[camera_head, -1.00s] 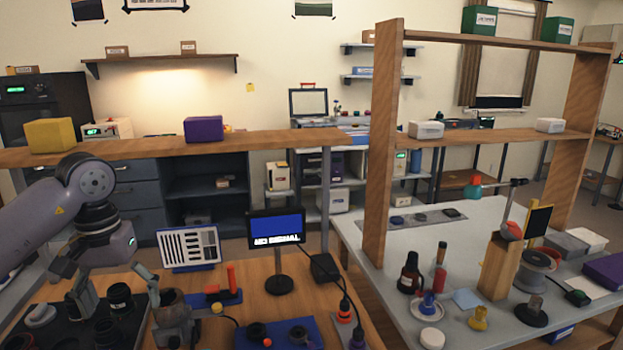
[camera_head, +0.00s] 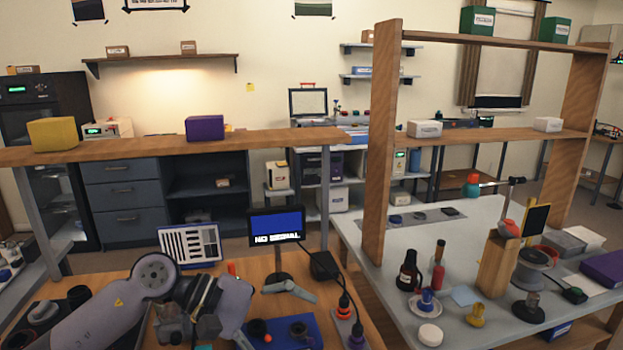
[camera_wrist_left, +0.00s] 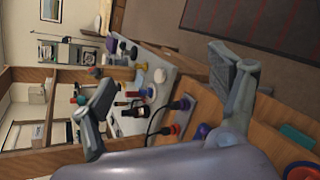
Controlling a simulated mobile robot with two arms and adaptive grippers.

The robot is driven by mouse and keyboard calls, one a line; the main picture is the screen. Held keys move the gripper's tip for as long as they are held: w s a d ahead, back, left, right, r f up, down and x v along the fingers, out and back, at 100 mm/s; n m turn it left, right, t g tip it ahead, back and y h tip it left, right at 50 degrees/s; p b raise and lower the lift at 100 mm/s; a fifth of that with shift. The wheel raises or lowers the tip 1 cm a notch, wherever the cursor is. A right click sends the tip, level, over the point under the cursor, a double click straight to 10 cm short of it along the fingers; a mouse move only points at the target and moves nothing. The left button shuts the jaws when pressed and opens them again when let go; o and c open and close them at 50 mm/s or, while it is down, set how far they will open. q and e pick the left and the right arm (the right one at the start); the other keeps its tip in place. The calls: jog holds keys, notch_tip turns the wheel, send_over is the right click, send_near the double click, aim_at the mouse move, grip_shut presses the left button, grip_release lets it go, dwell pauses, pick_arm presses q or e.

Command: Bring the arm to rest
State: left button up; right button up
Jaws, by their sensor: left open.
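My left arm comes in from the left in the head view and lies low over the wooden bench (camera_head: 365,322). In the left wrist view the open gripper (camera_wrist_left: 165,100) shows both fingers apart, with the grey table and bench in a tilted view beyond. My right gripper is not in view.
A monitor (camera_head: 277,227) stands just behind the gripper, with a striped chart panel (camera_head: 189,246) to its left. The grey table (camera_head: 450,260) holds a brown bottle (camera_head: 409,271) and several small parts.

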pick_arm(q)
jog(key=d+r+n+t+h, duration=0.55)
jog(key=r+n+h, duration=0.3)
jog(key=n, duration=0.35)
jog(key=w+a+f+n+t+y, duration=0.25)
jog(key=a+n+t+y, duration=0.45)
jog(key=n, duration=0.8)
jog(key=w+a+f+n+t+y, duration=0.2)
jog(key=a+f+n+t+y, duration=0.35)
jog(key=n, duration=0.95)
jog(key=s+a+f+n+g+y, duration=0.2)
jog(key=a+f+n+y, duration=0.5)
jog(key=f+n, duration=0.2)
jog(key=s+a+f+n+g+y, duration=0.25)
jog(key=s+f+n+g, duration=0.4)
jog(key=s+f, duration=0.55)
jog(key=s+a+f+n+g+h, duration=0.1)
jog(key=s+f+n+g, duration=0.55)
jog(key=s, duration=0.75)
notch_tip(320, 180, down, 26)
jog(key=m, duration=0.1)
jog(key=s+a+f+g, duration=0.2)
jog(key=s+a+f, duration=0.1)
jog(key=s+f, duration=1.4)
jog(key=shift+s+f, duration=0.2)
jog(key=shift+s, duration=0.25)
